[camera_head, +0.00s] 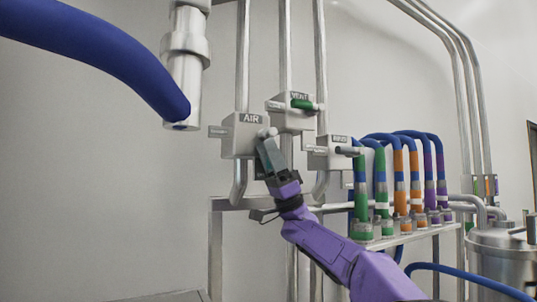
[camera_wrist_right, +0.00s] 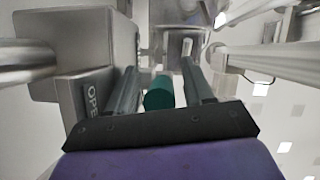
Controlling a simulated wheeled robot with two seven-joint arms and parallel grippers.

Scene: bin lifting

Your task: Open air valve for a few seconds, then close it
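The grey air valve box (camera_head: 240,140), labelled AIR, is on the wall pipes left of centre in the head view. My right gripper (camera_head: 266,145) is at its right front side. In the right wrist view a green handle (camera_wrist_right: 159,93) sits between the two fingers of my right gripper (camera_wrist_right: 162,85). The fingers look open, with small gaps beside the handle. The box at left in that view (camera_wrist_right: 75,60) carries letters reading OPE, partly cut off. In the head view the gripper hides the air valve's handle. My left gripper is not in view.
A vent valve (camera_head: 292,117) with a green handle is just up and right of the air valve. A third valve box (camera_head: 333,152) is at lower right. Colour-banded hoses (camera_head: 400,185) stand on a rack farther right. A thick blue hose (camera_head: 110,50) hangs at upper left.

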